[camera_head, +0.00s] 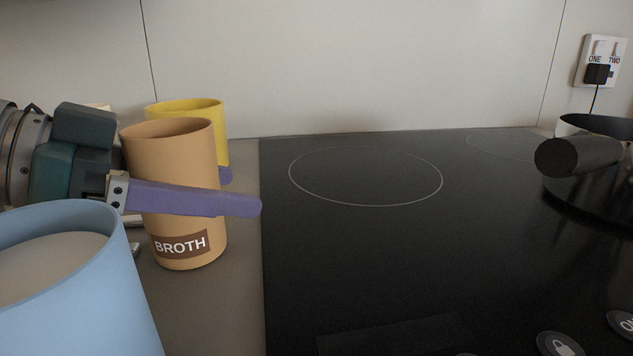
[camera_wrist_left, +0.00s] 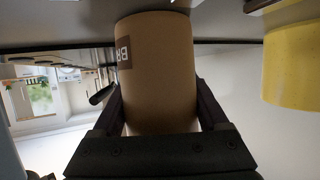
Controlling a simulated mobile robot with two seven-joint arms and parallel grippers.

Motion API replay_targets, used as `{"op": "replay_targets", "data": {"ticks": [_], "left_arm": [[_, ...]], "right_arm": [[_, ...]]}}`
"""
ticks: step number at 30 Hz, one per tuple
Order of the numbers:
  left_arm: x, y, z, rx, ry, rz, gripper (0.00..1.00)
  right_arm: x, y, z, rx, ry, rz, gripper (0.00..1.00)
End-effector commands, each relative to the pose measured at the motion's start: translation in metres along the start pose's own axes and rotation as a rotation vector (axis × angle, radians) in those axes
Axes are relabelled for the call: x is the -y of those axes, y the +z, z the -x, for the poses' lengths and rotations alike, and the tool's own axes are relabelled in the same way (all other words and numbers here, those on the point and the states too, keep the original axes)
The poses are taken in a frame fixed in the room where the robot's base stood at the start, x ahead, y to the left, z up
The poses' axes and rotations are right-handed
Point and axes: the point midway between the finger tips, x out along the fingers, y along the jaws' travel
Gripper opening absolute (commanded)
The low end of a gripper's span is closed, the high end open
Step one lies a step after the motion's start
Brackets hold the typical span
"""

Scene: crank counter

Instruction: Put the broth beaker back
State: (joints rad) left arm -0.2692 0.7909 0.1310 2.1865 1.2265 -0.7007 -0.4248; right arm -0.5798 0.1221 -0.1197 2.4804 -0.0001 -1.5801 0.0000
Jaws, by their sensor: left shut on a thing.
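The broth beaker (camera_head: 173,150) is an orange-tan cup with a brown BROTH label, upright at the left of the head view. Its base is at the grey counter strip left of the black hob; I cannot tell whether it touches. My left gripper (camera_head: 240,190) comes in from the left and is shut on the beaker, one purple finger across its front and the other behind it. In the left wrist view the beaker (camera_wrist_left: 158,75) fills the space between the two fingers. My right gripper is in neither view.
A yellow beaker (camera_head: 190,107) stands close behind the broth beaker. A large light-blue beaker (camera_head: 125,290) is in the left foreground. The black hob (camera_head: 370,260) is clear in the middle; a dark pan (camera_head: 590,185) stands at its right. A wall socket (camera_head: 600,62) holds a plug.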

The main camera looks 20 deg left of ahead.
Motion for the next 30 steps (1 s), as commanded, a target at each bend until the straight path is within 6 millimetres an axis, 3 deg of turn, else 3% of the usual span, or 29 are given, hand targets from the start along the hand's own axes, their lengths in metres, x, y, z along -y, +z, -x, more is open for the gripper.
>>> {"op": "replay_targets", "data": {"ticks": [6, 7, 12, 23, 30], "left_arm": [[0.000, 0.003, -0.001, 0.000, 0.000, 0.000, 0.00], [0.000, 0.003, -0.001, 0.001, 0.000, 0.000, 0.78], [0.000, 0.002, -0.001, 0.000, 0.000, 0.000, 0.97], [0.000, -0.001, 0.002, 0.001, 0.000, 0.001, 1.00], [0.000, 0.001, 0.030, 0.005, 0.001, 0.001, 1.00]], "right_arm": [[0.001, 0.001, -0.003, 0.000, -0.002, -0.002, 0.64], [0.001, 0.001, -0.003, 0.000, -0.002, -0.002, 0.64], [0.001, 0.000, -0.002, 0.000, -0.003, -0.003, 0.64], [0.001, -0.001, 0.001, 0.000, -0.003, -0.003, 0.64], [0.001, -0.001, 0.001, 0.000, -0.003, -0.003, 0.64]]}}
